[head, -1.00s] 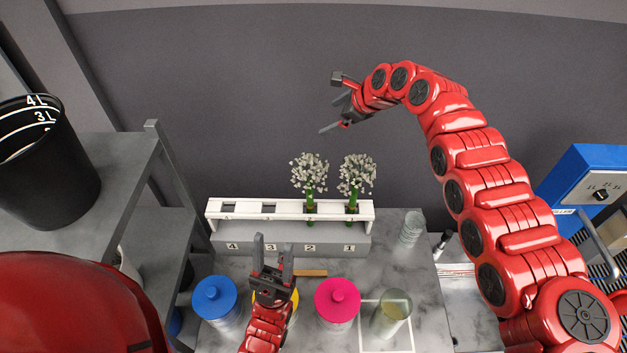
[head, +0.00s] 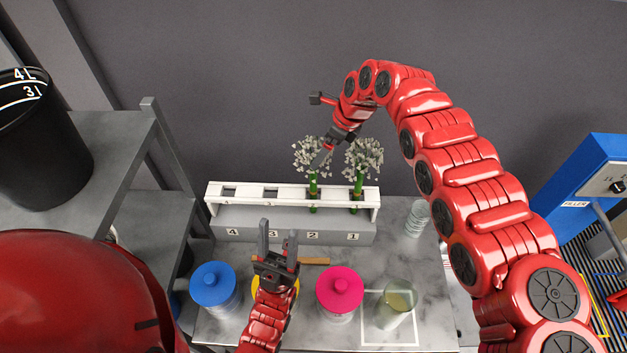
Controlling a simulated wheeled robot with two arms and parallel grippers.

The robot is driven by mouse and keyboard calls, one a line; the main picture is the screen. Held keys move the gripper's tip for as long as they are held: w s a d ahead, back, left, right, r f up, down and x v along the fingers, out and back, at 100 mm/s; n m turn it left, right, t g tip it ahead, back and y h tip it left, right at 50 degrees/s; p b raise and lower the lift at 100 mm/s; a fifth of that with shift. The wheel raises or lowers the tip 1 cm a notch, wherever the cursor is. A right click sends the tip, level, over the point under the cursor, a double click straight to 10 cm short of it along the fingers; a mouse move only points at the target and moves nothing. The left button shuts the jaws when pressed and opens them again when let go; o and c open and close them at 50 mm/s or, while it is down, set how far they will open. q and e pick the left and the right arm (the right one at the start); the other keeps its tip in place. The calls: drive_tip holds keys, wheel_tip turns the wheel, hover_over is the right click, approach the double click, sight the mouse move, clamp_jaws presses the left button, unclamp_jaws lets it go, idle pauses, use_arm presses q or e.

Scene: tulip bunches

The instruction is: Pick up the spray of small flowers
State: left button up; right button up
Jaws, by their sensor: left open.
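Two sprays of small white flowers with green stems stand upright in a white rack (head: 235,204). One spray (head: 300,147) is above label 2 and the other (head: 364,158) above label 1. My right gripper (head: 325,153) points down from above and overlaps the flower heads of the label 2 spray, with a finger in front of them. I cannot tell whether it touches them or how far its jaws are apart. My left gripper (head: 278,240) is open and empty, fingers up, in front of the rack near label 3.
Blue (head: 213,284) and pink-lidded (head: 340,286) jars and a glass beaker (head: 395,305) stand in front of the rack. A yellow lid is partly hidden by my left gripper. Stacked glass dishes (head: 417,217) stand right of the rack. A black bucket (head: 40,150) is on the left shelf.

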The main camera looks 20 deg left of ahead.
drive_tip(key=b+x, duration=0.4)
drive_tip(key=x, duration=0.1)
drive_tip(key=shift+w+a+b, duration=0.1)
drive_tip(key=shift+a+b, duration=0.2)
drive_tip(key=shift+a, duration=0.05)
drive_tip(key=shift+d, duration=0.1)
drive_tip(key=shift+r, duration=0.1)
drive_tip(key=shift+c, duration=1)
clamp_jaws()
